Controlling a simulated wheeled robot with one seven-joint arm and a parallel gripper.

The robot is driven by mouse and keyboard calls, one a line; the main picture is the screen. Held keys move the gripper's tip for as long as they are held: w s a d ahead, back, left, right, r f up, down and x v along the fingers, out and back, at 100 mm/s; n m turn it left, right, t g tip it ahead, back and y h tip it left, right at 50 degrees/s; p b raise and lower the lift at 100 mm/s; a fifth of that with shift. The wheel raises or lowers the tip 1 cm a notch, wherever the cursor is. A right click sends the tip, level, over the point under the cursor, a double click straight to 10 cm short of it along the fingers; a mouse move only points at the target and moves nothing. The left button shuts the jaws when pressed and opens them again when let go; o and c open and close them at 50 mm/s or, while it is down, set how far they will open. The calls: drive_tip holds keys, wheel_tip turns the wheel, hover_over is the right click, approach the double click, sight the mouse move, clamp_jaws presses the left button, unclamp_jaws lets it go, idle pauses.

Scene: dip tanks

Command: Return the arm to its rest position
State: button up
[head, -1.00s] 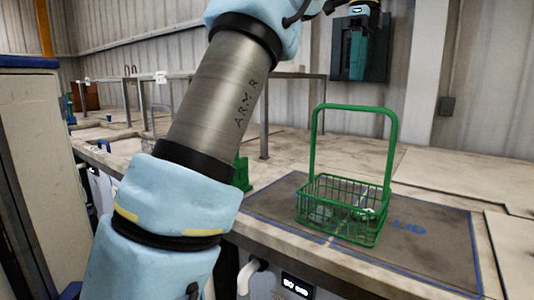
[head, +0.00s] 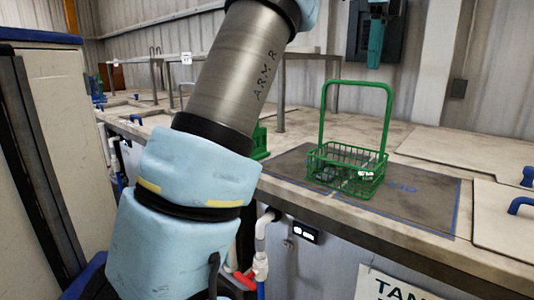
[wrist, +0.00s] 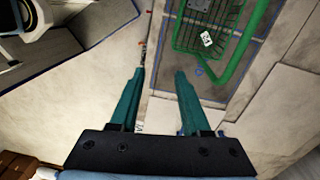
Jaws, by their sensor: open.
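My gripper (wrist: 160,80) shows in the wrist view with its two teal fingers apart and nothing between them. In the head view only one teal finger (head: 376,42) shows at the top, in front of a dark wall panel. A green wire basket (head: 346,168) with a tall handle stands upright on a dark mat (head: 425,210) on the counter. The basket (wrist: 212,35) also shows in the wrist view, beyond the fingertips and apart from them, with a small white tag inside. My arm crosses the left half of the head view.
A metal frame (head: 281,95) stands on the counter behind my arm. A pale lid with a blue handle (head: 521,205) lies at the right. A small green object (head: 260,142) sits beside my arm. A tall cabinet (head: 45,150) stands at the left.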

drive_tip(key=w+a+f+n+b, duration=0.1)
drive_tip(key=a+f+n, duration=0.5)
drive_tip(key=a+f, duration=0.3)
drive_tip(key=w+a+f+n+b, duration=0.1)
drive_tip(key=w+a+f+n, duration=0.1)
drive_tip(key=a+f+n, duration=0.75)
drive_tip(key=s+a+f+n+t, duration=0.1)
drive_tip(key=s+a+f+n, duration=0.3)
drive_tip(key=f, duration=0.5)
drive_tip(key=s+a+f+n+t+b, duration=0.1)
drive_tip(key=s+a+f+n, duration=0.3)
drive_tip(key=s+a+f, duration=0.4)
drive_tip(key=shift+s+f+h, duration=0.3)
drive_tip(key=shift+s+f, duration=0.65)
drive_tip(key=shift+s, duration=0.25)
